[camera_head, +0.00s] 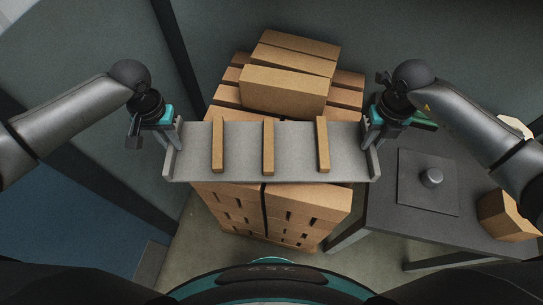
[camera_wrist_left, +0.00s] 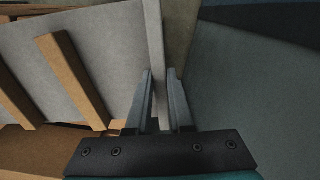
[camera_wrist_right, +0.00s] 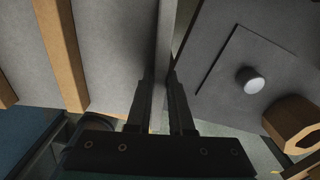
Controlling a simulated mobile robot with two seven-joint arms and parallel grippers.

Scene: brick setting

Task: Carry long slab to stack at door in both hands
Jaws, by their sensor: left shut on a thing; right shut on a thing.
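The long grey slab (camera_head: 295,150) has raised end lips and several tan wooden strips across its top. It spans between my two grippers in the head view, in front of and above the brick stack (camera_head: 280,215). My left gripper (camera_head: 172,135) is shut on the slab's left end lip, and the left wrist view shows the lip (camera_wrist_left: 155,60) between its fingers. My right gripper (camera_head: 373,132) is shut on the right end lip, and the right wrist view shows that lip (camera_wrist_right: 163,60) between its fingers. The slab looks about level. It hides the middle of the stack.
Larger tan blocks (camera_head: 285,90) lie on top of the stack at the back. A dark table (camera_head: 400,220) stands to the right with a square plate and round knob (camera_head: 431,178) and a tan hexagonal block (camera_head: 505,215). Grey walls (camera_head: 110,130) close in at left.

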